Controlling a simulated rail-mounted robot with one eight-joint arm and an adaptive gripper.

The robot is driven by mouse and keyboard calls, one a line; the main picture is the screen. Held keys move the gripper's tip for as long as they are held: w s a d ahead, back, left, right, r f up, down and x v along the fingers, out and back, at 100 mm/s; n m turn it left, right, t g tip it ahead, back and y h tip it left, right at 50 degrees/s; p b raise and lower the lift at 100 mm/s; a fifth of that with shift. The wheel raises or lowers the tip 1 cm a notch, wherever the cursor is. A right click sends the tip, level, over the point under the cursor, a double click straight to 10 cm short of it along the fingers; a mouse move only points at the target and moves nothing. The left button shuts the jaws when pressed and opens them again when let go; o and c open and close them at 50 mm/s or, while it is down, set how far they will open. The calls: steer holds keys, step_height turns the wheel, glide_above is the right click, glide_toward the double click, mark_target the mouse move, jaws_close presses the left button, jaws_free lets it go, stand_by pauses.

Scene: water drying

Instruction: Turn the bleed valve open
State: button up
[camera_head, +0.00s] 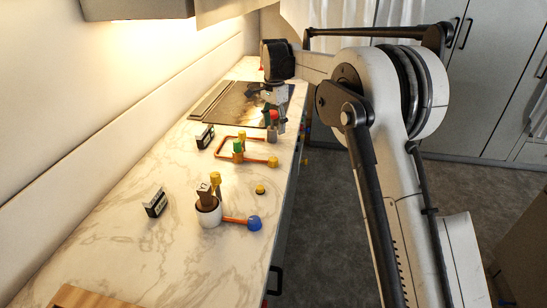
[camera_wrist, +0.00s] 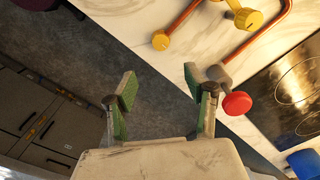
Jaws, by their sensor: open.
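A red round knob (camera_wrist: 237,103) sits on a grey stub with a copper pipe in the wrist view. It also shows in the head view (camera_head: 273,115). No label marks which fitting is the bleed valve. My gripper (camera_wrist: 160,75) is open and empty, its green-padded fingers spread. The red knob lies just right of the right finger, outside the gap; I cannot tell whether they touch.
A yellow knob (camera_wrist: 248,19) and a yellow pipe end (camera_wrist: 160,40) stand near the red knob. A dark cooktop (camera_head: 232,103) lies behind. A white pot (camera_head: 208,214) and a blue ball on an orange pipe (camera_head: 254,223) stand nearer on the marble counter (camera_head: 120,235).

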mark_target(273, 158)
step_height(273, 158, down, 14)
steer(key=shift+w+a+f+p, duration=0.1)
steer(key=shift+a+p, duration=0.05)
steer(key=shift+p, duration=0.35)
steer(key=c, duration=1.1)
